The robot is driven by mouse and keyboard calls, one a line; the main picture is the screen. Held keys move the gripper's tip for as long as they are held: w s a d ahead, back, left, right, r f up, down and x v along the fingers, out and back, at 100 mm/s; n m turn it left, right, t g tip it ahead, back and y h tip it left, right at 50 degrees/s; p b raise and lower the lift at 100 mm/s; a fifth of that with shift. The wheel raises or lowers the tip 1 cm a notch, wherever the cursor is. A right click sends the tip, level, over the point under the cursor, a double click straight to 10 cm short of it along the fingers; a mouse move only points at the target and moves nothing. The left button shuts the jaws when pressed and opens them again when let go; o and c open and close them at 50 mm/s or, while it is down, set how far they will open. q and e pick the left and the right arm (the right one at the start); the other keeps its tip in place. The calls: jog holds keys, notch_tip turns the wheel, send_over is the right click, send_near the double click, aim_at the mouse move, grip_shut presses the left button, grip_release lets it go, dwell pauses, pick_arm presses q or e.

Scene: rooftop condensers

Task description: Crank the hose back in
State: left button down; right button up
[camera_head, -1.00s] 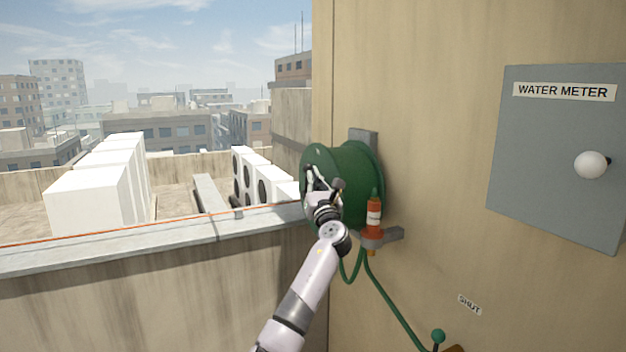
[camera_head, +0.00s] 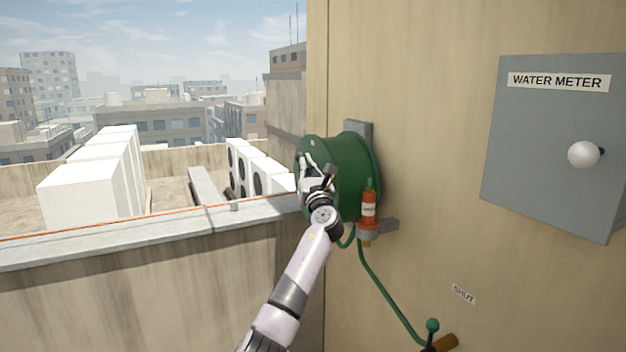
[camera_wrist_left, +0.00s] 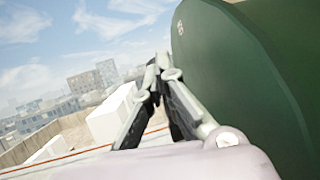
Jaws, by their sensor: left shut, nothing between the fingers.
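The green hose reel (camera_head: 362,160) is mounted on the beige wall in the head view. It fills the right side of the left wrist view (camera_wrist_left: 240,70). My left gripper (camera_head: 307,158) is at the reel's near face, its fingers shut and empty. In the left wrist view the fingertips (camera_wrist_left: 160,68) meet just left of the reel's face; I cannot tell if they touch it. No crank handle can be made out. A red nozzle (camera_head: 368,204) stands upright in a bracket. A green hose (camera_head: 381,291) runs down below it. My right gripper is out of view.
A grey water meter box (camera_head: 550,145) with a white knob is on the wall at right. A green-knobbed valve (camera_head: 432,326) is below, near a "SHUT" label (camera_head: 463,294). A parapet (camera_head: 150,232) with an orange line along it runs left; white condensers (camera_head: 85,185) stand beyond.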

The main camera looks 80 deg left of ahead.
pick_arm(q)
jog(key=d+r+v, duration=0.1)
jog(key=r+v, duration=0.1)
jog(key=v, duration=1.1)
jog(key=shift+d+r, duration=0.15)
jog(key=shift+r, duration=0.1)
jog(key=shift+w, duration=0.1)
